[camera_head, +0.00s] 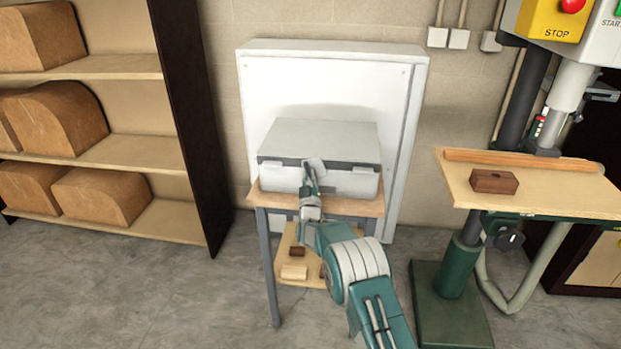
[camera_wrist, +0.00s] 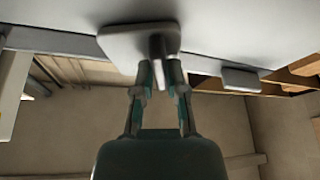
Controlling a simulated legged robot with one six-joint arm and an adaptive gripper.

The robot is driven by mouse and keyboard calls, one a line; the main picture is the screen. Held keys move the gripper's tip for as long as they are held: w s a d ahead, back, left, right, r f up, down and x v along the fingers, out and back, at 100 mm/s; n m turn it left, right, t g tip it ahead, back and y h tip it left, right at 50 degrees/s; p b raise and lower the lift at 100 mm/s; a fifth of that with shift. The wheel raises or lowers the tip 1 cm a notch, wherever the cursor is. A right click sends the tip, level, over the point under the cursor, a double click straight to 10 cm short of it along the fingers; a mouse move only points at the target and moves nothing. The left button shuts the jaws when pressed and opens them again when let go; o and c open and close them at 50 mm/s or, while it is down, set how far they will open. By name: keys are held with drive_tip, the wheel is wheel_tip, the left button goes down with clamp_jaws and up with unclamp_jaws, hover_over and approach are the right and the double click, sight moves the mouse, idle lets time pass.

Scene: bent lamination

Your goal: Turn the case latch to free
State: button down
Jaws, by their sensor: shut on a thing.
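A light grey case (camera_head: 325,140) with a dark band along its front sits shut on a small wooden table (camera_head: 362,207). On its front, a pale latch plate (camera_head: 316,165) stands tilted at my gripper (camera_head: 309,186). In the wrist view, this latch plate (camera_wrist: 118,42) has a dark stem at its middle. My gripper (camera_wrist: 159,66) is shut on that stem, one finger on each side. The fingertips partly hide where they touch it. A second small latch (camera_wrist: 240,78) is on the case's edge, to the right in the wrist view.
A shelf (camera_head: 120,152) with curved wooden pieces stands at left. A drill press table (camera_head: 560,192) with a brown block (camera_head: 494,181) is at right. Small blocks (camera_head: 294,271) lie on the table's lower shelf.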

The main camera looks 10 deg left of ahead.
drive_tip(key=shift+a+m+h, duration=0.15)
drive_tip(key=shift+m+h, duration=0.65)
drive_tip(key=shift+m, duration=0.7)
drive_tip(key=shift+a+m+h, duration=0.1)
drive_tip(key=shift+m+h, duration=0.7)
drive_tip(key=shift+m, duration=0.7)
drive_tip(key=c, duration=0.7)
unclamp_jaws()
drive_tip(key=shift+a+r, duration=0.1)
drive_tip(key=shift+r, duration=0.1)
drive_tip(key=shift+r, duration=0.1)
drive_tip(key=v, duration=1.2)
drive_tip(key=shift+w+f, duration=0.15)
drive_tip(key=shift+f, duration=0.2)
